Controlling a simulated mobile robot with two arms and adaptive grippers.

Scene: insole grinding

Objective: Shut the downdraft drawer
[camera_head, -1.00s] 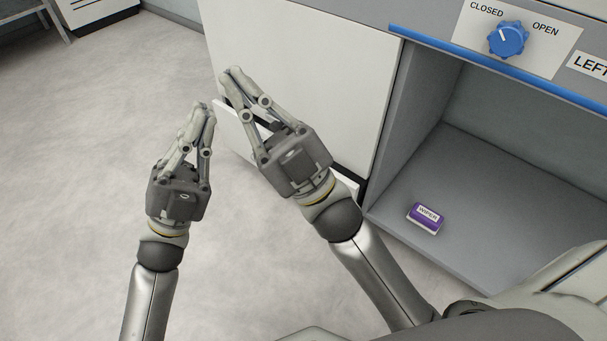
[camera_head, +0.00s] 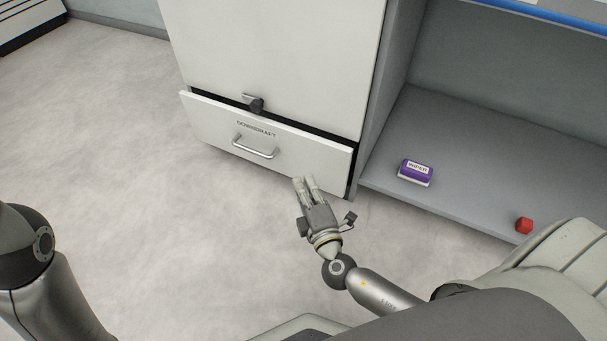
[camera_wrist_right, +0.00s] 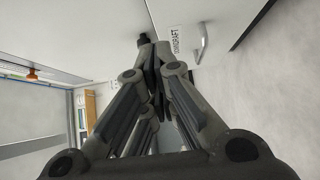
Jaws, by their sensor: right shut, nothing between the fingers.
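The downdraft drawer (camera_head: 210,119) is at the bottom of the white cabinet in the head view. It stands a little way out, with a dark gap along its top edge. Its front carries the downdraft label and a metal bar handle (camera_head: 255,147). The drawer front also shows in the right wrist view (camera_wrist_right: 225,22). My right gripper (camera_head: 304,180) is shut and empty, just in front of the drawer's lower right part. I cannot tell whether its tips touch the front. My left arm shows at the lower left, but its gripper is out of view.
A dark latch or knob (camera_head: 254,103) sits on the cabinet just above the drawer. The floor (camera_head: 130,170) left of the drawer is clear.

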